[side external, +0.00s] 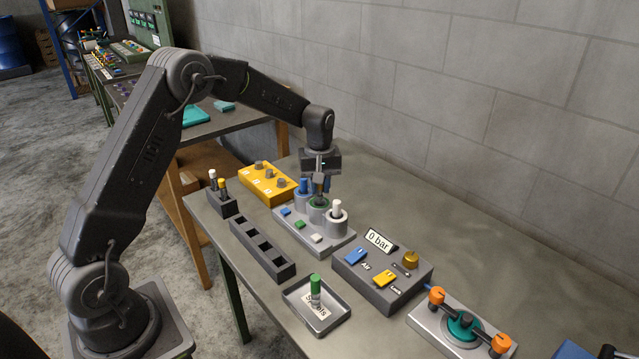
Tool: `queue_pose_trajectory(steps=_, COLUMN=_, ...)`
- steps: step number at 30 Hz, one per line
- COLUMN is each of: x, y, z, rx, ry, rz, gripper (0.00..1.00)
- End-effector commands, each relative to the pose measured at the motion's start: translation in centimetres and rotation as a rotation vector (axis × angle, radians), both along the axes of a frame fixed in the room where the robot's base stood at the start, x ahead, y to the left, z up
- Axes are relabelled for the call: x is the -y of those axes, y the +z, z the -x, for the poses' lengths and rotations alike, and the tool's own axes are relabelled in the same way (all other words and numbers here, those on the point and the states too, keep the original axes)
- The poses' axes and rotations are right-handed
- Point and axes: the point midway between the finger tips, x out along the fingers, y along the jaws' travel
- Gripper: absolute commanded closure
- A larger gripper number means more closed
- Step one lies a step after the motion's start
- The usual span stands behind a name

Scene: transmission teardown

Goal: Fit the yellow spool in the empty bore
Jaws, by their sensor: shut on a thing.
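My gripper (319,176) points down over the middle of the grey three-bore block (339,246). A blue spool (303,186) stands in the left bore and a white spool (337,207) in the right bore.
A green spool (315,288) stands in a shallow tray (339,314) at the front. A dark slotted rack (262,254) with empty slots lies left of the block. A yellow block (264,183) is behind. A grey control box (382,282) and a clamp fixture (461,328) are right.

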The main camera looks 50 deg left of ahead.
Motion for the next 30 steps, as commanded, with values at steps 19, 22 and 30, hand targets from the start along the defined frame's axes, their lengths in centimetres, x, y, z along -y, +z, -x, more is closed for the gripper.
queue_pose_trajectory(steps=19, x=0.0, y=-1.0, z=0.0, rx=0.0, ry=0.0, rz=0.0, gripper=1.0)
queue_pose_trajectory(steps=22, x=0.0, y=-1.1, z=0.0, rx=0.001, ry=0.0, rz=0.0, gripper=1.0)
queue_pose_trajectory(steps=30, x=0.0, y=-1.1, z=0.0, rx=0.001, ry=0.0, rz=0.0, gripper=1.0)
